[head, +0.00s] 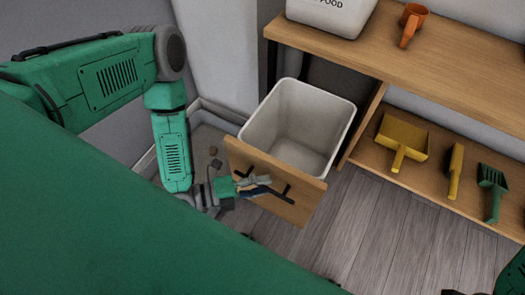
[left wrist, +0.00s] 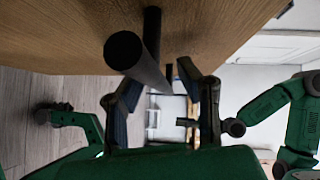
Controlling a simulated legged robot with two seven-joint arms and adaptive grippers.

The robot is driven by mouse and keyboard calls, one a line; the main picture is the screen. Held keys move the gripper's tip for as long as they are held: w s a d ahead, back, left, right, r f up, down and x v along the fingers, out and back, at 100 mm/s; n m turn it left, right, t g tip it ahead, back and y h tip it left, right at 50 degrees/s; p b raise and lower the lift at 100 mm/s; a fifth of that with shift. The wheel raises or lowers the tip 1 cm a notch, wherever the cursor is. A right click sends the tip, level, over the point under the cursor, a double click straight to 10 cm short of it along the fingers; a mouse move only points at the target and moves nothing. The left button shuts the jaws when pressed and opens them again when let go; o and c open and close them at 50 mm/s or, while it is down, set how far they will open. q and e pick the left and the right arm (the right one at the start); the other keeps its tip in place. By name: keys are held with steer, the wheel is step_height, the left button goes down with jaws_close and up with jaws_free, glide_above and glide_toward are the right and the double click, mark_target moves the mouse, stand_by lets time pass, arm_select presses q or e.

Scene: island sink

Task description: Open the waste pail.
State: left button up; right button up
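The waste pail (head: 329,115) is a white, open-topped bin behind a wooden front panel (head: 294,211). It stands pulled out beside the wooden shelf unit, and its empty-looking inside shows from above. A black bar handle (head: 284,195) is on the panel's outer face. My left gripper (head: 257,186) is at this handle. In the left wrist view the handle (left wrist: 150,62) runs close to my gripper (left wrist: 168,92), whose two fingers are spread apart. I cannot tell whether either finger touches the bar. My right gripper does not show clearly in either view.
A yellow dustpan (head: 401,140), a yellow tool (head: 455,170) and a green tool (head: 493,187) lie below. Bare floor (head: 385,230) is at right.

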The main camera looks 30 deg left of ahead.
arm_select(q)
steer(key=v, duration=1.2)
stand_by(0.3)
